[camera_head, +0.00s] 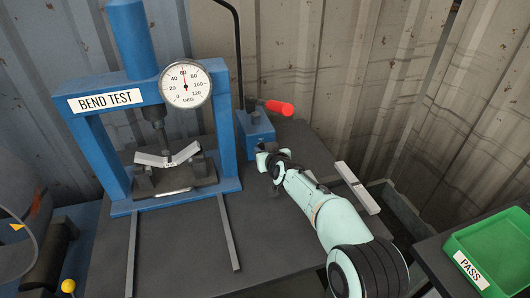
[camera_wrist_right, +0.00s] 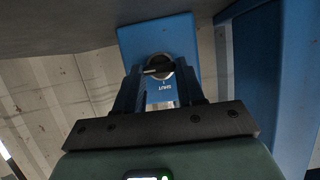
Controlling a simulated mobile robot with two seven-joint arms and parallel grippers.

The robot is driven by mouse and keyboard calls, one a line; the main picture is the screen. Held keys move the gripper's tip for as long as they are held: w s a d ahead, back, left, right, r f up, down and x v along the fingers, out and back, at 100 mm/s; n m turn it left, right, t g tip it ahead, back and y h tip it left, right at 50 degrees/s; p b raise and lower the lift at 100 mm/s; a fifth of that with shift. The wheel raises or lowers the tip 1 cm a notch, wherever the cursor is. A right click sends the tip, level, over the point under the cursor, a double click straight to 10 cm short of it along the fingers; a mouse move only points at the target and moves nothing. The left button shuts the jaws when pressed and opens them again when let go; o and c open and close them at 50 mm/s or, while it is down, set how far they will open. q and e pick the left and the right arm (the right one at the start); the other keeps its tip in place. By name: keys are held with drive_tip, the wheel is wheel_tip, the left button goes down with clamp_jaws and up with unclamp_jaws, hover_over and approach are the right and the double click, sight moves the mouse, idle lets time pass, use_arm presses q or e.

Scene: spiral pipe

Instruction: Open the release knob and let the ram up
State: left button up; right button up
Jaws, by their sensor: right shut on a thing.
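The release knob (camera_wrist_right: 158,67) is round and metallic with a dark bar, on the blue face of the pump block (camera_head: 255,130); a label reading SHUT, upside down, is by it in the wrist view. My right gripper (camera_head: 266,160) is shut on the knob, its fingers (camera_wrist_right: 160,92) on either side. In the head view my gripper hides the knob. The blue bend-test press (camera_head: 108,165) stands left, its ram (camera_head: 158,122) down over a V-bent metal strip (camera_head: 183,154) on the supports. I cannot tell if they touch. My left gripper is out of view.
A dial gauge (camera_head: 186,84) on the press points near 60. A red-ended pump handle (camera_head: 279,107) sticks out above the block. A loose strip (camera_head: 357,187) lies right of my arm, and a green PASS tray (camera_head: 492,250) stands at lower right.

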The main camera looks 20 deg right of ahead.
drive_tip(key=o, duration=1)
drive_tip(key=shift+o, duration=0.2)
use_arm(q)
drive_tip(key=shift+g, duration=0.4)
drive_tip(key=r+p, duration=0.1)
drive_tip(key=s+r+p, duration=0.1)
drive_tip(key=p, duration=0.1)
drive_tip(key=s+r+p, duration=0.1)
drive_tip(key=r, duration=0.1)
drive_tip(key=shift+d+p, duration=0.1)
drive_tip(key=shift+p, duration=0.3)
use_arm(e)
drive_tip(key=v, duration=1.3)
drive_tip(key=shift+s, duration=0.15)
